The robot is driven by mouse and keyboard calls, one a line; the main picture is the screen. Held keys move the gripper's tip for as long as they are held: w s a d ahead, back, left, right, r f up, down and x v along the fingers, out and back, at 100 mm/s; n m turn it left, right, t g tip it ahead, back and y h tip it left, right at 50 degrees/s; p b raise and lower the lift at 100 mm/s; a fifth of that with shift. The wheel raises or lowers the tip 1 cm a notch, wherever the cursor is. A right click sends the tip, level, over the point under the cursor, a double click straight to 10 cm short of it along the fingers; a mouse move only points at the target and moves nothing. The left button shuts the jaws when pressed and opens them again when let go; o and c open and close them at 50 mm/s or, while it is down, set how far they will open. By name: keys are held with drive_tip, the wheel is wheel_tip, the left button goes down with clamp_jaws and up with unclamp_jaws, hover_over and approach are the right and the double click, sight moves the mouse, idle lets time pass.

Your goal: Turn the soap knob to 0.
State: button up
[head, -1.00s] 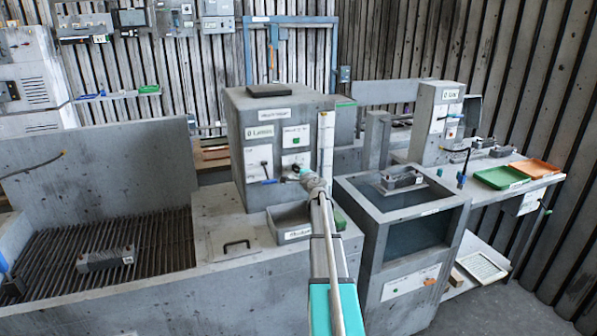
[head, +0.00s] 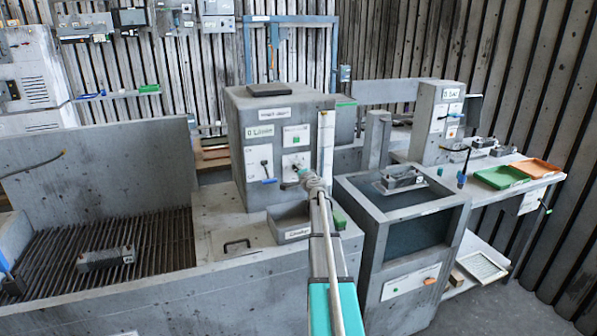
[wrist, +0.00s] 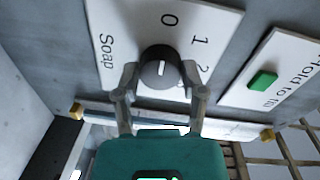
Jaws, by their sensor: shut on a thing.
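The soap knob (wrist: 160,70) is a round dark knob on a white plate marked Soap, 0, 1 and 2 in the wrist view. Its short white line lies roughly along the direction of the 0. My gripper (wrist: 161,78) has one finger on each side of the knob and is shut on it. In the head view my gripper (head: 303,174) is at the lower right plate on the front of the grey housing (head: 283,182). There the knob is mostly hidden behind it.
A plate with a green button (wrist: 262,81) is beside the soap plate. In the head view a blue-handled lever (head: 267,180) is just left of my gripper. An open tray (head: 291,234) is below, and a grey tank (head: 405,215) stands to the right.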

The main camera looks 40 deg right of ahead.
drive_tip(key=o, duration=1.2)
drive_tip(key=shift+c, duration=0.2)
drive_tip(key=shift+m, duration=0.3)
drive_tip(key=s+a+m, duration=0.4)
drive_tip(key=s+m, duration=1)
drive_tip(key=m, duration=0.3)
drive_tip(key=w+a+f+n+g+y, duration=0.1)
drive_tip(key=a+n+y, duration=0.3)
drive_tip(key=a+n, duration=0.4)
drive_tip(key=w+a+f+n+g+y, duration=0.2)
drive_tip(key=w+a+f+n+y, duration=0.2)
drive_tip(key=a, duration=1.3)
drive_tip(key=shift+w+a+f+n+y, duration=0.3)
drive_tip(key=shift+n+y, duration=0.5)
drive_tip(key=shift+n, duration=1.1)
